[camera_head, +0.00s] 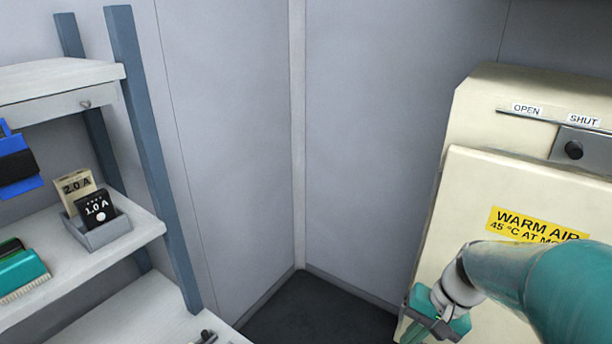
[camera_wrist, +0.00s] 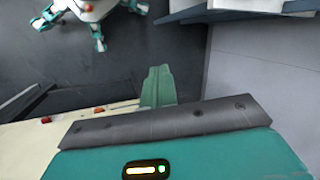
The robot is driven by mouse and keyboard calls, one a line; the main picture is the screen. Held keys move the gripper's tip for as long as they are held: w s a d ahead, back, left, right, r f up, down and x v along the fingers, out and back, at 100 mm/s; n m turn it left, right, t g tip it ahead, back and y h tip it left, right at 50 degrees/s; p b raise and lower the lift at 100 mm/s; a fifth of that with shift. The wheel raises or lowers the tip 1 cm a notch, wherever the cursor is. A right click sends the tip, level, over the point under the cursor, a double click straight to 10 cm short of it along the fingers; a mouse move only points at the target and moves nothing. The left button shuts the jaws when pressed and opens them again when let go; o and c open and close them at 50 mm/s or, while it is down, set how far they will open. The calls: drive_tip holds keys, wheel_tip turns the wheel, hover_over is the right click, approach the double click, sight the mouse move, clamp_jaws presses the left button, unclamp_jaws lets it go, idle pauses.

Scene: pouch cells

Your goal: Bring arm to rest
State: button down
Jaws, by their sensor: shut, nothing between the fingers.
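My teal arm (camera_head: 545,280) reaches in from the lower right in the head view, in front of the cream cabinet. My gripper (camera_head: 436,318) hangs at its end near the cabinet's lower left edge, partly cut off by the frame. In the wrist view, my gripper (camera_wrist: 158,72) shows its two teal fingers together, with nothing between them. The fingers point out over the dark floor (camera_wrist: 130,50). I cannot tell the exact gap between my gripper and the cabinet.
The cream cabinet (camera_head: 465,185) has a warm-air label and a black slider knob (camera_head: 573,150). At left, a shelf unit (camera_head: 145,150) holds a grey card box (camera_head: 105,233), a blue item (camera_head: 18,165) and a teal brush-like item (camera_head: 22,272). Bare floor (camera_head: 315,315) lies between.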

drive_tip(key=s+a+r+n+t+h, duration=0.4)
drive_tip(key=s+r, duration=0.3)
drive_tip(key=r, duration=0.5)
drive_tip(key=shift+s+a+t, duration=0.2)
drive_tip(key=shift+a+t, duration=0.15)
drive_tip(key=shift+t, duration=0.45)
drive_tip(key=shift+d, duration=0.15)
